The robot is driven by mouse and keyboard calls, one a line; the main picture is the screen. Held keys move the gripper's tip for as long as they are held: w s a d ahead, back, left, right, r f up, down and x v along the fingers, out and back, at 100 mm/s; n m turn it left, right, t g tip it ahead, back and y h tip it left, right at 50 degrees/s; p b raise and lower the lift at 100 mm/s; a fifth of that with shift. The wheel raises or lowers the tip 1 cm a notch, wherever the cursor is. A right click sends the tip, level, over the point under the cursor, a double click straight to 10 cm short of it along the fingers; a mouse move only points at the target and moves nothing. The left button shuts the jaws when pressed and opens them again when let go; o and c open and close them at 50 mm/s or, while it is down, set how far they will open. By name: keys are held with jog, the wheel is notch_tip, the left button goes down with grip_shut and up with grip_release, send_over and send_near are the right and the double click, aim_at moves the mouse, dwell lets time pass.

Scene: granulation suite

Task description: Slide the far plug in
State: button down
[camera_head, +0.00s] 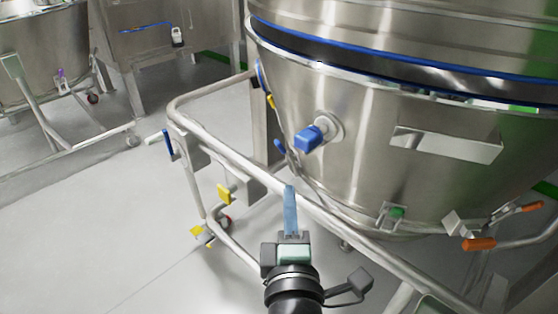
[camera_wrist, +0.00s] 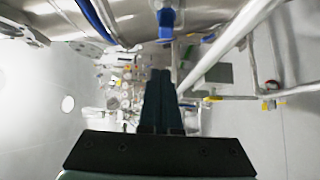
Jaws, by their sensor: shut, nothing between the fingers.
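A blue plug (camera_head: 310,138) sticks out of a round metal port on the side of the large steel vessel (camera_head: 360,120). A small green plug-like piece (camera_head: 397,212) sits in a metal bracket low on the vessel, to the right. My gripper (camera_head: 290,190) is shut and empty, below and slightly left of the blue plug and apart from it, over the frame rail. In the wrist view its dark fingers (camera_wrist: 161,72) lie together, and a blue piece (camera_wrist: 166,22), probably the same plug, shows beyond them at the top.
A steel tube rail (camera_head: 250,165) runs diagonally between my arm and the vessel. Orange-handled levers (camera_head: 480,243) stick out at right. A yellow piece (camera_head: 225,193) and a blue handle (camera_head: 167,143) sit on the frame at left. Floor (camera_head: 90,230) at left is clear.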

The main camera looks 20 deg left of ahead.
jog(key=f, duration=0.1)
send_near(297, 143)
jog(key=w+a, duration=0.1)
jog(key=a, duration=0.3)
jog(key=w, duration=0.1)
jog(key=w+d, duration=0.1)
jog(key=w, duration=0.1)
jog(key=shift+w+d, duration=0.1)
jog(key=shift+w, duration=0.1)
jog(key=shift+w+d, duration=0.2)
jog(key=shift+w, duration=0.25)
